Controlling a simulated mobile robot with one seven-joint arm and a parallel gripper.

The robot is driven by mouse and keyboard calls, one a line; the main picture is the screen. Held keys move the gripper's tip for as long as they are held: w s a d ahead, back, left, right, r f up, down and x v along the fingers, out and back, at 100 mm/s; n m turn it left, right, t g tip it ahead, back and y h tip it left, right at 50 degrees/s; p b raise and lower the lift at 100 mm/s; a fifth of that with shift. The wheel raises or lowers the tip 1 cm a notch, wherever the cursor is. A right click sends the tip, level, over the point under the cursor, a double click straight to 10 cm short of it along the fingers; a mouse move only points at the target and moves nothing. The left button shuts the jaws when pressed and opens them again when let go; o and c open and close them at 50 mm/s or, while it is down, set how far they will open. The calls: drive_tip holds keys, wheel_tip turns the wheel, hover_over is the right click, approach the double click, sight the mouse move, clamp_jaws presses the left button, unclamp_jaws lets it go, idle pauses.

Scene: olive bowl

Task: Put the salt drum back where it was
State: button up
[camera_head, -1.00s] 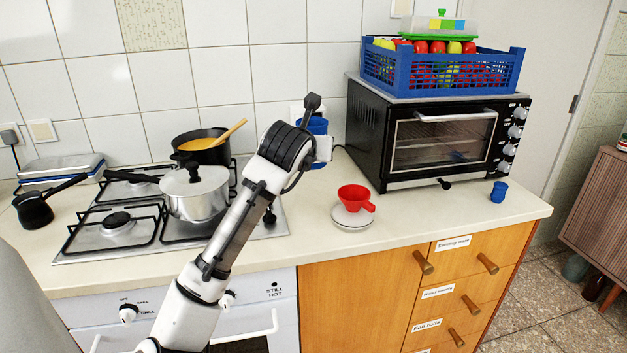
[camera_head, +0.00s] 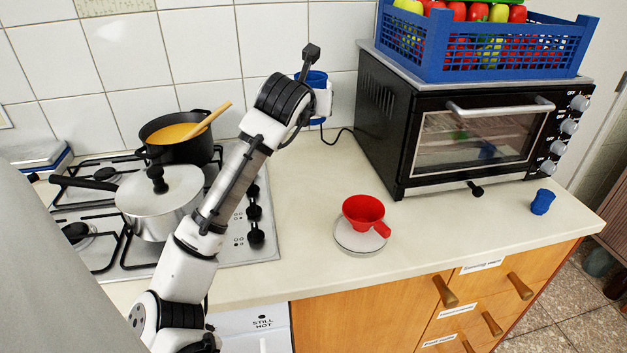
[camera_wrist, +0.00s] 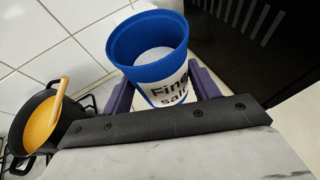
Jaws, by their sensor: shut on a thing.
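In the head view the drum (camera_head: 313,80) is partly hidden behind my wrist, in front of the tiled wall between the stove and the oven. It looks upright or nearly so. I cannot tell whether its base touches the counter.
The black oven (camera_head: 470,140) with a blue crate (camera_head: 480,60) of fruit stands to the right. A pot of orange food (camera_head: 180,140) and a lidded pan (camera_head: 160,200) are left. A red funnel (camera_head: 364,212) sits on a white round dish (camera_head: 358,240); a blue cup-like piece (camera_head: 542,202) is right.

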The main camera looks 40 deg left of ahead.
drive_tip(key=shift+w+a+f, duration=0.1)
drive_tip(key=shift+f, duration=0.1)
wheel_tip(320, 180, down, 19)
drive_tip(key=p, duration=0.4)
drive_tip(key=shift+f, duration=0.2)
drive_tip(key=shift+f, duration=0.2)
drive_tip(key=o, duration=1.2)
drive_tip(key=shift+r, duration=0.1)
